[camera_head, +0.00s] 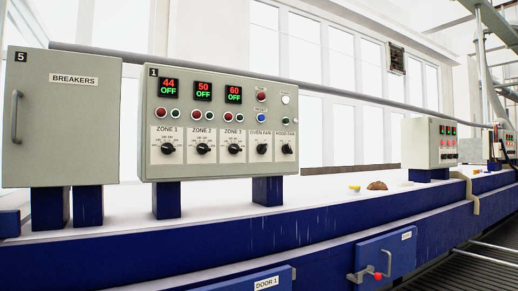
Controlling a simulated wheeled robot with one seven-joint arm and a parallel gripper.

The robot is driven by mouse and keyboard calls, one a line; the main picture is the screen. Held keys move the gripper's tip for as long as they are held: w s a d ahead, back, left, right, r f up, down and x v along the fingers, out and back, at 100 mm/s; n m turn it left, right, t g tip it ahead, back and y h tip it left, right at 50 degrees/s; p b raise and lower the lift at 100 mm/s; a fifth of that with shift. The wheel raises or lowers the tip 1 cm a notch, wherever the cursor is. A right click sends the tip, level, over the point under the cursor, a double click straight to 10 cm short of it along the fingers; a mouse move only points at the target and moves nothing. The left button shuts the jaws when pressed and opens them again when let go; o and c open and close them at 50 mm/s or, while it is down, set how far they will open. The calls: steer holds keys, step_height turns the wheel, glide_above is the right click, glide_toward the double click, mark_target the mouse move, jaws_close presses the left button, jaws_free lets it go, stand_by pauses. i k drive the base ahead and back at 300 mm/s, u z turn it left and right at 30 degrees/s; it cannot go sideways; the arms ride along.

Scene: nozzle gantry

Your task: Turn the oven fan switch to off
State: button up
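The oven fan switch (262,149) is a black rotary knob on a pale plate labelled OVEN FAN. It is low on the right half of the grey control panel (222,88) marked 1. Its pointer looks tilted, but the setting marks are too small to read. The similar hood fan switch (287,149) is just to its right. The knobs for zone 1 (168,149), zone 2 (203,149) and zone 3 (235,148) are to its left. My gripper is not in view, and nothing covers the oven fan switch.
The panel stands on blue posts above a white-topped blue bench (320,215). A grey breakers cabinet (70,130) with a handle stands at left. A handled blue door (385,258) is on the bench front. A second panel (430,143) stands farther right. A brown lump (377,186) lies on the bench.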

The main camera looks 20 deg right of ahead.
mark_target(261, 149)
steer(key=z, duration=0.7)
steer(key=i, duration=0.85)
steer(key=u, duration=0.05)
